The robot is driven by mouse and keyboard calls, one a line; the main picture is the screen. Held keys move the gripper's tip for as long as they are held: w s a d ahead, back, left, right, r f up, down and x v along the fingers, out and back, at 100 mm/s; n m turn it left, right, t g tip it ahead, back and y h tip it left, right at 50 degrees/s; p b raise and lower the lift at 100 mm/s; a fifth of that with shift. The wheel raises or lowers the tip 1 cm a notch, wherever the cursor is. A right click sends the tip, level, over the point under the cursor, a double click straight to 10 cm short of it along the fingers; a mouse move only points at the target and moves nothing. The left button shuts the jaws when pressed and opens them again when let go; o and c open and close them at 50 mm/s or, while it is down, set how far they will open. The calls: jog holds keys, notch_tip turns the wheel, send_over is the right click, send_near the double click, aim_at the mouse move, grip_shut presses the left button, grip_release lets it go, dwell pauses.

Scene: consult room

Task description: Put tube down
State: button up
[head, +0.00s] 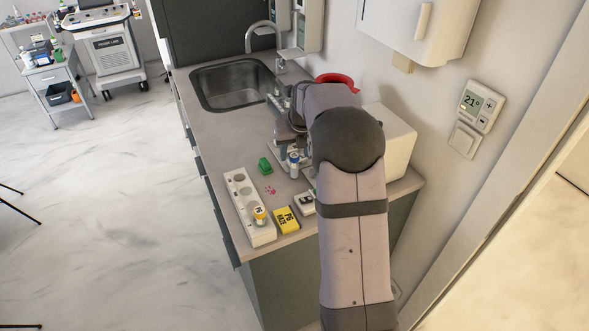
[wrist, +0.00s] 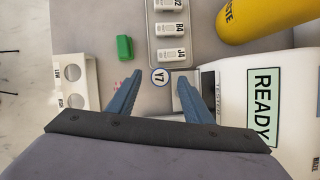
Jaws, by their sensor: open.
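A tube with a round label reading Y7 (wrist: 159,77) shows end-on in the wrist view, between my gripper's fingertips. It looks upright, with a blue rim around the label. In the head view a tube with a blue band (head: 293,161), likely the same one, stands on the counter beside my gripper. My gripper (wrist: 159,79) is open, with one blue finger on each side of the tube and a visible gap to both. The tube's lower part is hidden in the wrist view, so I cannot tell what its base rests in.
A grey tray (wrist: 153,45) holds labelled white blocks just beyond the tube. A white machine (wrist: 236,105) marked READY is close on the right. A green block (wrist: 124,47) and white holed rack (wrist: 92,84) lie left. A yellow container (wrist: 262,17) is at upper right.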

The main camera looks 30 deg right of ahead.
aim_at(293, 161)
jog(key=shift+p+x, duration=1.6)
jog(key=shift+x, duration=1.9)
grip_shut()
jog(key=shift+r, duration=0.15)
notch_tip(293, 161, up, 10)
jog(key=b, duration=0.3)
jog(key=shift+n, duration=0.3)
